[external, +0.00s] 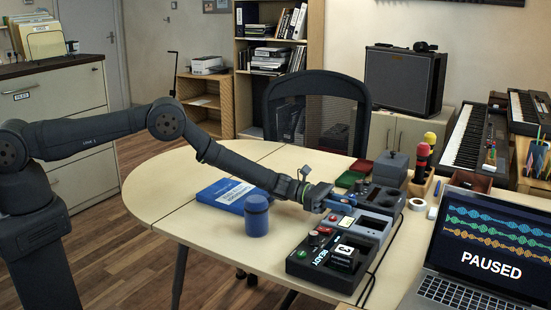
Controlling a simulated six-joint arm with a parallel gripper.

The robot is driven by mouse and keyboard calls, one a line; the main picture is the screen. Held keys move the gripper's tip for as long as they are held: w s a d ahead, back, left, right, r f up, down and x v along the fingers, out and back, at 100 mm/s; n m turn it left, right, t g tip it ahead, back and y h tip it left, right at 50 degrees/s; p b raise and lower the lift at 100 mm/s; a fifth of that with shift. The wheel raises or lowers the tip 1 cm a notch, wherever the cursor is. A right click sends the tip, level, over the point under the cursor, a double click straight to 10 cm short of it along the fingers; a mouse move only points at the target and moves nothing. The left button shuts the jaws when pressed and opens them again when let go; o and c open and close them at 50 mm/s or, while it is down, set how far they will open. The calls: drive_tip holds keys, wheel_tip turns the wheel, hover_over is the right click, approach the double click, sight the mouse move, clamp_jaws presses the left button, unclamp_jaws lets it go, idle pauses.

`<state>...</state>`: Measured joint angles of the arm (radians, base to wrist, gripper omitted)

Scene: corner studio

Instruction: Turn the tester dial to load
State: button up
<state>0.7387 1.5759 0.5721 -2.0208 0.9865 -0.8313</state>
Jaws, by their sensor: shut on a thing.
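A black box (300,268) marked READY with a white-labelled block (345,256) stands in front. An open laptop (485,250) is at right. Microphones (421,163) stand behind.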

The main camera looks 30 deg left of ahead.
drive_tip(key=shift+r+m+g, duration=0.1)
drive_tip(key=shift+m+g, duration=0.9)
drive_tip(key=shift+g, duration=0.5)
drive_tip(key=o, duration=0.9)
drive_tip(key=a, duration=0.4)
drive_tip(key=w+a, duration=0.1)
drive_tip(key=a, duration=0.3)
drive_tip(key=w+a, duration=0.1)
drive_tip(key=a, duration=0.2)
drive_tip(key=shift+w+a, duration=0.15)
drive_tip(key=shift+a, duration=0.25)
